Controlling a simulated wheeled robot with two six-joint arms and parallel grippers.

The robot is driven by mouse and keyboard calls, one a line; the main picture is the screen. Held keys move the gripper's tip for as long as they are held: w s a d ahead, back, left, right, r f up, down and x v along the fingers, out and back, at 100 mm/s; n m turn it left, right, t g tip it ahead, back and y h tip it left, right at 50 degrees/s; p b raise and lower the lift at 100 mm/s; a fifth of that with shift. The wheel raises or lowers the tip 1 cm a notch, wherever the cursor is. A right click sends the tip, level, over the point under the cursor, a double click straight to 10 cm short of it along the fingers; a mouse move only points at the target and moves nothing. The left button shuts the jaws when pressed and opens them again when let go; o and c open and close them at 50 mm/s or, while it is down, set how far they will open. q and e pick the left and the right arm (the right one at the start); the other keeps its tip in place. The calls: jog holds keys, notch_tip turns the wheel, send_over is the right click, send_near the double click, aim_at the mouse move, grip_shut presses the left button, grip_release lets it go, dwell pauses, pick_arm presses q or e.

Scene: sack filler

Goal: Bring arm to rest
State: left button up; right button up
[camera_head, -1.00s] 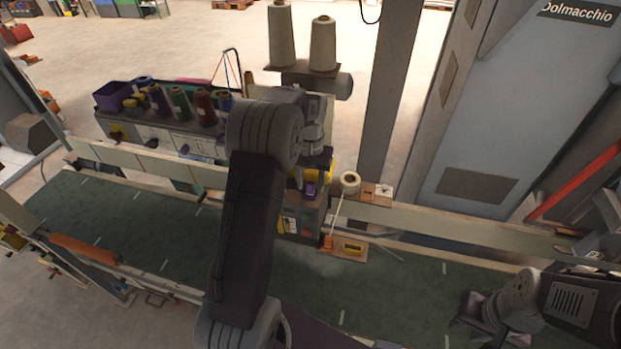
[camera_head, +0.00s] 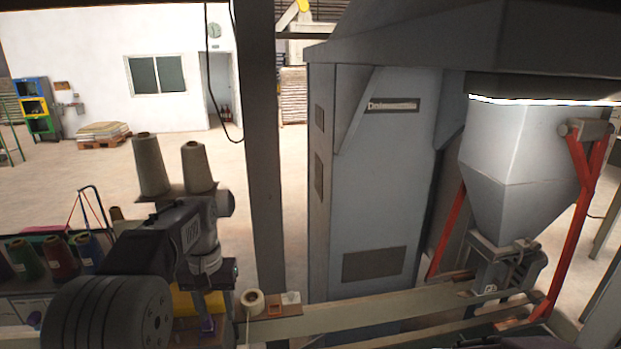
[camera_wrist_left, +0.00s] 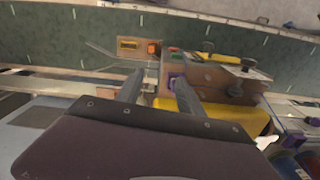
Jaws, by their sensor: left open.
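My left arm (camera_head: 110,310) comes in from the lower left of the head view, its dark rounded joint close to the camera. My left gripper (camera_head: 207,302) points down at the sewing machine with the yellow part (camera_head: 185,303), and the arm hides much of that machine. In the left wrist view, the two grey fingers (camera_wrist_left: 158,90) are apart with nothing held between them. Whether the fingers touch the machine I cannot tell.
Two thread cones (camera_head: 150,165) stand just behind the arm, with coloured spools (camera_head: 60,257) to the left. A tape roll (camera_head: 253,299) sits right of the gripper. A grey post (camera_head: 264,150), a tall cabinet (camera_head: 375,190) and a hopper (camera_head: 510,160) stand further right.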

pick_arm(q)
jog(key=s+d+f+b, duration=0.2)
jog(key=s+d+f, duration=0.1)
jog(key=s+f, duration=0.4)
jog(key=s+d+f+m+t+b, duration=0.1)
jog(key=s+d+f, duration=0.2)
jog(key=s+f, duration=0.5)
notch_tip(320, 180, down, 4)
jog(key=shift+s+r+b, duration=0.1)
jog(key=shift+s+b, duration=0.15)
jog(key=shift+b, duration=0.1)
pick_arm(e)
notch_tip(320, 180, down, 5)
jog(key=shift+d+f, duration=0.1)
jog(key=shift+f, duration=0.05)
